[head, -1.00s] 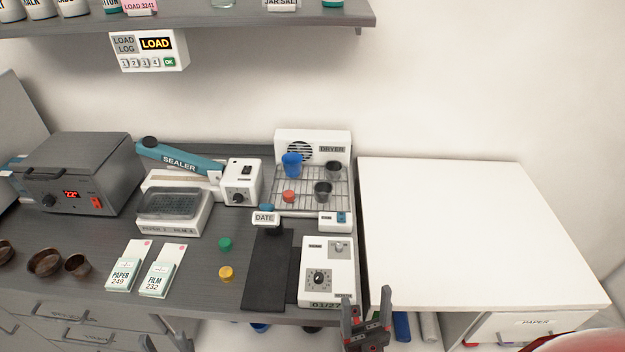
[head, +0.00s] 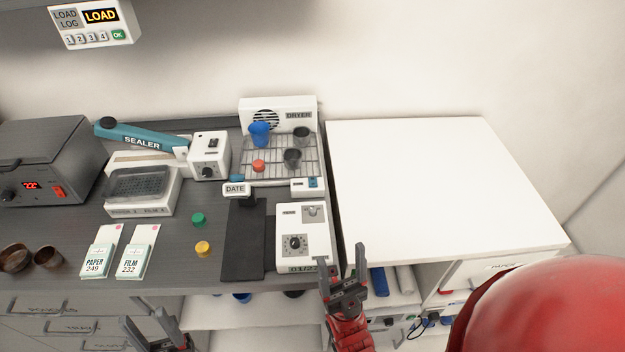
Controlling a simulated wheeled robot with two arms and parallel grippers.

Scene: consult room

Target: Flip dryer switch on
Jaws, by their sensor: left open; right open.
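The dryer (head: 250,108) is a white unit with a round fan grille and a DRYER label at the back of the counter. In front of it is a wire rack holding a blue cup (head: 259,135), two dark cups (head: 292,158) and a red cap (head: 258,166). A small white box with a blue switch (head: 312,182) sits at the rack's front right corner. My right gripper (head: 343,264) is open and empty at the counter's front edge, below and right of the switch. My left gripper (head: 152,328) is open and empty at the bottom left, in front of the drawers.
A white dial box (head: 303,238) stands between my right gripper and the rack. A dark mat (head: 250,240) with a DATE stamp (head: 235,189) lies left of it. The white tabletop (head: 430,185) at right is bare. A large red shape (head: 550,310) fills the lower right corner.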

